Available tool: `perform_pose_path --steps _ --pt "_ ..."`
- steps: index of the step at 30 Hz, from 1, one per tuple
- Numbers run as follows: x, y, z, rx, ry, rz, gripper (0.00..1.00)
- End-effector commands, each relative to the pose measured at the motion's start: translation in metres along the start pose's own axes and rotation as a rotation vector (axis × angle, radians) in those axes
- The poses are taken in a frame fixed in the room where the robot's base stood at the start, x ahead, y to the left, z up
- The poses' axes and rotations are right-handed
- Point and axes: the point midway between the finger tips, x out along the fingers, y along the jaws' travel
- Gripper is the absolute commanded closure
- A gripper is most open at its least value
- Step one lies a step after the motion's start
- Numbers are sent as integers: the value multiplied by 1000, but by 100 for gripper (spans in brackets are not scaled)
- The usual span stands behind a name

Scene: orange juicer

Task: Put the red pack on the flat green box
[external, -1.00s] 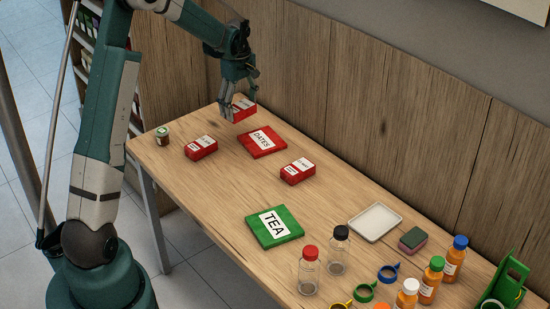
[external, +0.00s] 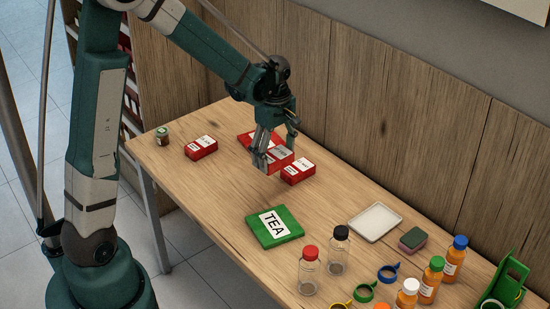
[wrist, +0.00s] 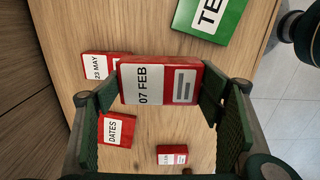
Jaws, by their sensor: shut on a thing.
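My gripper (external: 275,157) is shut on a red pack (external: 281,158) and holds it above the table. In the wrist view the held pack (wrist: 160,83) sits between the two fingers and its white label reads "07 FEB". The flat green box (external: 274,227) lies on the table with a white "TEA" label, to the front of my gripper in the external view. Part of the green box (wrist: 232,20) shows at the top of the wrist view. The top of the green box is empty.
Another red pack (external: 298,172) labelled "23 MAY" (wrist: 97,65) lies close to the held one. A third red pack (external: 201,147) and a flat red "DATES" box (external: 247,139) lie behind. Bottles, a white tray (external: 375,222) and a sponge (external: 412,239) stand towards the right.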

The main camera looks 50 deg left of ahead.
Motion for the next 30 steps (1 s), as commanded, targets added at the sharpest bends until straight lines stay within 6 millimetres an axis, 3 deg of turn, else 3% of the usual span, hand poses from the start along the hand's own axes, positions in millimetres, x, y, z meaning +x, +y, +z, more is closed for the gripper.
perform_pose_path --steps 6,13,21,30 --pt "1 -41 54 16 0 0 48" --pt "3 -80 94 25 0 0 48" --pt "4 -102 113 28 0 0 48" --pt "4 -104 114 28 0 0 48"
